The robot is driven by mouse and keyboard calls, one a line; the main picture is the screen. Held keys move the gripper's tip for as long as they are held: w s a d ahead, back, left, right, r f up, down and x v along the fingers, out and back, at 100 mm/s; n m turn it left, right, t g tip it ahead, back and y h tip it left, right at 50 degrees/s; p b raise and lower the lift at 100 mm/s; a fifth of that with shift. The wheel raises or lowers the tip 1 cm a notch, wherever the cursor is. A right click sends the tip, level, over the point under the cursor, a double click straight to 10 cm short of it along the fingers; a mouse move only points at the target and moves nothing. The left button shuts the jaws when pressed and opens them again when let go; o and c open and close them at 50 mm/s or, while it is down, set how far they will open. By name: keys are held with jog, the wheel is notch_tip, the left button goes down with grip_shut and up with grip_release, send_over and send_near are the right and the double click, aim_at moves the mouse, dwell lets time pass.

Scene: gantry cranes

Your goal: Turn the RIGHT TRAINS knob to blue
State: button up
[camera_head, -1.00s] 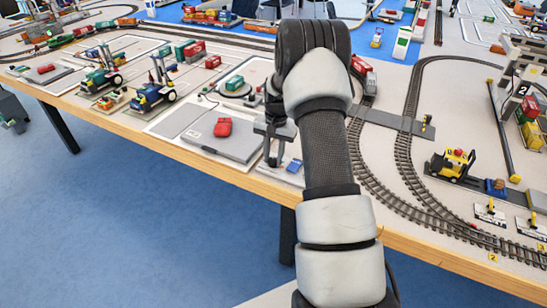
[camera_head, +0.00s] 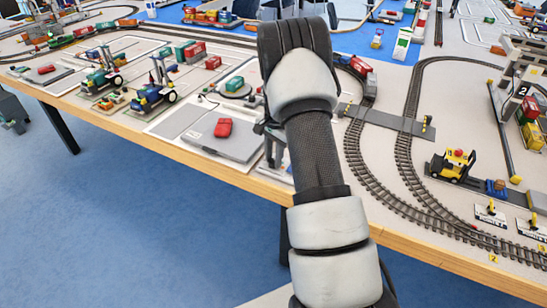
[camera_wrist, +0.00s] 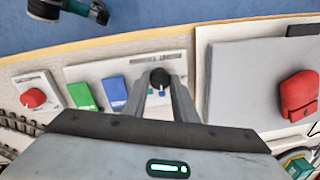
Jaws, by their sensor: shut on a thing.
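A black knob (camera_wrist: 160,77) stands on a white panel (camera_wrist: 132,66) near the table's edge in the wrist view. The panel's lettering is upside down and too small to read surely. Small coloured marks show beside the knob, between my fingers; which one it points at I cannot tell. My gripper (camera_wrist: 160,82) is shut on the black knob, one finger on each side. In the head view my arm hides the knob and most of my gripper.
Left of the knob in the wrist view are a blue block (camera_wrist: 114,93), a green block (camera_wrist: 80,95) and a red knob (camera_wrist: 33,98). On the right a grey box (camera_wrist: 235,85) carries a red piece (camera_wrist: 299,96). Train tracks (camera_head: 405,150) run right of my arm.

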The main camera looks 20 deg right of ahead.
jog(key=o, duration=1)
jog(key=shift+o, duration=0.2)
jog(key=shift+r, duration=0.1)
notch_tip(320, 180, up, 17)
jog(key=s+p, duration=0.1)
jog(key=p, duration=0.1)
jog(key=shift+d, duration=0.15)
jog(key=shift+r, duration=0.15)
